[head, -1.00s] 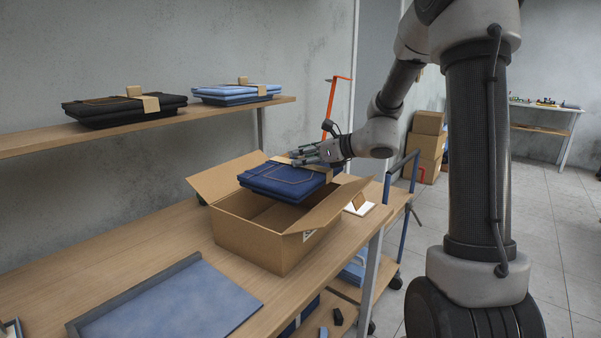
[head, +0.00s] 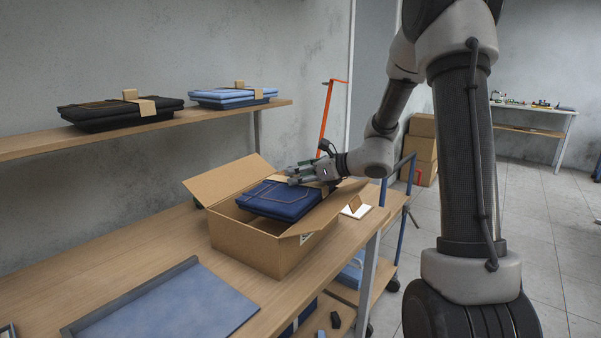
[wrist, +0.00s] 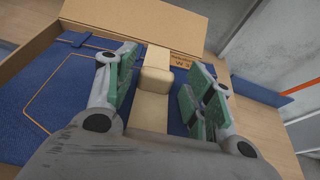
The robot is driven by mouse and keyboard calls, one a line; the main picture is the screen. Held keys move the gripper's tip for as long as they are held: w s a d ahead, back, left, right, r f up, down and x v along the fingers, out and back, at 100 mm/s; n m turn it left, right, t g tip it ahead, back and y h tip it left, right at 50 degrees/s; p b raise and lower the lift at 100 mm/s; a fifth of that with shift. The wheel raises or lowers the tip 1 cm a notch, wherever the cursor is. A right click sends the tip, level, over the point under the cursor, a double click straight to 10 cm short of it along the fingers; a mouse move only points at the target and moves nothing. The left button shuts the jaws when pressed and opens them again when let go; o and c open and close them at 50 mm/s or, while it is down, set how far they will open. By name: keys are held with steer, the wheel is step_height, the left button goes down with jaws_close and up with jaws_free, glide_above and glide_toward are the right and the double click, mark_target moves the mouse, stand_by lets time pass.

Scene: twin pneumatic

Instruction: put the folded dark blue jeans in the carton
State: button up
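The folded dark blue jeans (head: 275,201) are inside the open carton (head: 258,246), their top close to the rim. In the wrist view the jeans (wrist: 50,98) carry a tan band with a raised block-like tab (wrist: 155,80). My gripper (head: 298,174) is above the right part of the jeans, over the carton. In the wrist view its fingers (wrist: 158,92) stand apart on either side of the tab, with a visible gap at the right finger. The underside of the jeans and the carton floor are hidden.
The carton's flaps (head: 228,178) stand spread outward. A blue-grey tray (head: 165,312) lies on the bench in front. A shelf (head: 30,143) behind holds black jeans (head: 115,112) and light blue jeans (head: 230,97). A small white stand (head: 357,210) sits right of the carton.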

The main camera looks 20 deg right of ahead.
steer(key=shift+r, duration=0.55)
steer(key=v, duration=1.1)
steer(key=s+a+n+g, duration=0.1)
steer(key=s, duration=0.1)
steer(key=s+a+n+g, duration=0.1)
steer(key=s+n, duration=0.1)
steer(key=s+a+n, duration=0.2)
steer(key=s, duration=0.1)
steer(key=shift+r+g, duration=0.25)
steer(key=shift+g, duration=0.15)
steer(key=s+n+g+h, duration=0.5)
steer(key=s+n, duration=1.1)
steer(key=s, duration=0.1)
steer(key=s+d+r+n+t+h, duration=0.1)
steer(key=s+d+n+h, duration=0.2)
steer(key=d+n, duration=0.4)
steer(key=shift+s+r+h, duration=0.35)
steer(key=shift+s+h, duration=0.05)
steer(key=shift+s, duration=0.3)
steer(key=shift+o, duration=0.4)
steer(key=shift+d, duration=0.15)
